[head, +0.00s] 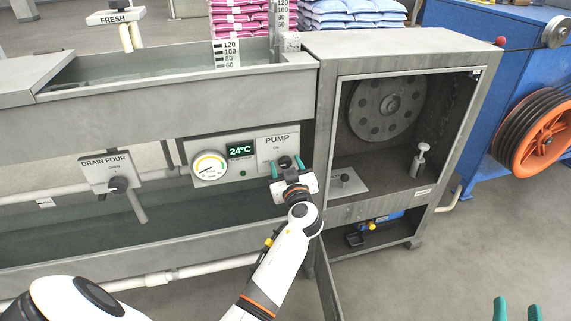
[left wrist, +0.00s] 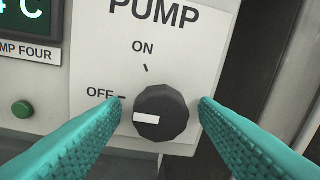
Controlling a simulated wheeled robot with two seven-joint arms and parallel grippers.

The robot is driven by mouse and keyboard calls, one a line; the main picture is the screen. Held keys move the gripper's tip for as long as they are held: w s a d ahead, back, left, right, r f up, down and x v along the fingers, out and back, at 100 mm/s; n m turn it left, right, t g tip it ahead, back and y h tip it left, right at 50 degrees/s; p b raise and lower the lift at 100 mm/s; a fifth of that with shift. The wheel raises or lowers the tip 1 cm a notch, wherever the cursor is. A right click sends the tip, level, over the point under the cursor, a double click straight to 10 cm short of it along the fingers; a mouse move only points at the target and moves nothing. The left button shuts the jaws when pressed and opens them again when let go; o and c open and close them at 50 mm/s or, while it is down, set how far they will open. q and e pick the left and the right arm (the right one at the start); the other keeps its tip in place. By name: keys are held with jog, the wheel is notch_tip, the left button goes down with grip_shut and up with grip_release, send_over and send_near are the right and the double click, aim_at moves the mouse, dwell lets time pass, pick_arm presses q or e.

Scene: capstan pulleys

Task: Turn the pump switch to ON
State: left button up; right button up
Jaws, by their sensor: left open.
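The pump switch is a dark faceted knob (left wrist: 162,108) with a white mark, on a pale panel (left wrist: 205,35) labelled PUMP. The mark points left and slightly down, on the OFF side; the ON tick is above the knob. My left gripper (left wrist: 160,103) is open, with one teal finger on each side of the knob and a visible gap on both sides. In the head view my left gripper (head: 287,164) is at the PUMP panel (head: 278,143) and hides most of the knob. My right gripper (head: 517,307) shows only its separated teal fingertips at the lower right.
A round gauge (head: 209,167) and a 24°C display (head: 241,151) are left of the switch. A green button (left wrist: 22,109) is nearby. A DRAIN FOUR knob (head: 118,184) is further left. An open metal cabinet (head: 330,130) stands close on the right.

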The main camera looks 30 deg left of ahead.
pick_arm(q)
jog(key=c, duration=1)
jog(key=shift+o, duration=0.2)
